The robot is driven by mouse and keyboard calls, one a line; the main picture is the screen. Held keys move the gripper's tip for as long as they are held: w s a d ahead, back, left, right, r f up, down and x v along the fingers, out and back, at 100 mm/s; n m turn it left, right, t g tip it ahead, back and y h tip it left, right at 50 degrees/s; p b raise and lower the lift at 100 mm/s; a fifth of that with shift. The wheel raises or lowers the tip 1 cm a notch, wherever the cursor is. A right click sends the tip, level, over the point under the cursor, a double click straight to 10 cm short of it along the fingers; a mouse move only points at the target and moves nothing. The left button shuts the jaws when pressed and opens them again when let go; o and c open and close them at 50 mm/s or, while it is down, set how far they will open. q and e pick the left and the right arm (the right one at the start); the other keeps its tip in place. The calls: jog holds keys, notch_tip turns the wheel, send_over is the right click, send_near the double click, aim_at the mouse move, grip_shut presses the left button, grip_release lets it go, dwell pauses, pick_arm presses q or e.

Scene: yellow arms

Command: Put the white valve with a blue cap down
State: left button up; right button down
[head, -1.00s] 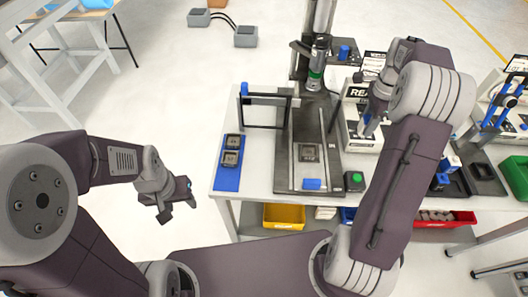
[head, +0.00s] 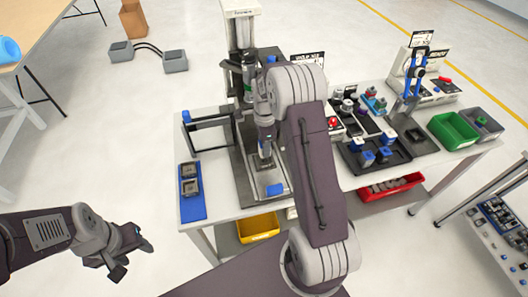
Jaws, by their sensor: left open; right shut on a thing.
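My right gripper (head: 265,158) points down over the dark fixture plate of the press station (head: 246,187), in front of the press column. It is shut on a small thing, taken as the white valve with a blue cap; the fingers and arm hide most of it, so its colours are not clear. I cannot tell whether it touches the fixture. My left gripper (head: 132,262) is open and empty, low at the left, off the table's front edge.
A blue mat (head: 192,208) with two dark square parts lies left of the fixture. A black tray (head: 350,163) with blue-capped parts is to the right, near a green bin (head: 455,131). A yellow bin (head: 258,228) and a red bin (head: 390,187) sit below the tabletop.

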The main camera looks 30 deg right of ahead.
notch_tip(320, 180, down, 4)
jog(key=shift+a+r+p, duration=0.15)
jog(key=shift+r+p, duration=0.1)
jog(key=shift+p, duration=0.1)
jog(key=shift+f, duration=0.3)
jog(key=c, duration=0.9)
grip_release()
jog(key=shift+f, duration=0.1)
notch_tip(320, 180, up, 12)
jog(key=shift+r+b, duration=0.2)
jog(key=shift+b, duration=0.4)
jog(key=s+a+f+n, duration=0.1)
jog(key=s+a+n, duration=0.2)
jog(key=s+n, duration=0.3)
jog(key=s+a+f+n, duration=0.1)
jog(key=s+a+n, duration=0.3)
jog(key=s+n, duration=0.2)
jog(key=s+a+f+n+t, duration=0.1)
jog(key=s+a+f+n, duration=0.1)
jog(key=s+a+n, duration=0.2)
jog(key=shift+s+n, duration=0.6)
jog(key=shift+n, duration=0.55)
jog(key=shift+s+n, duration=0.6)
jog(key=shift+n, duration=0.55)
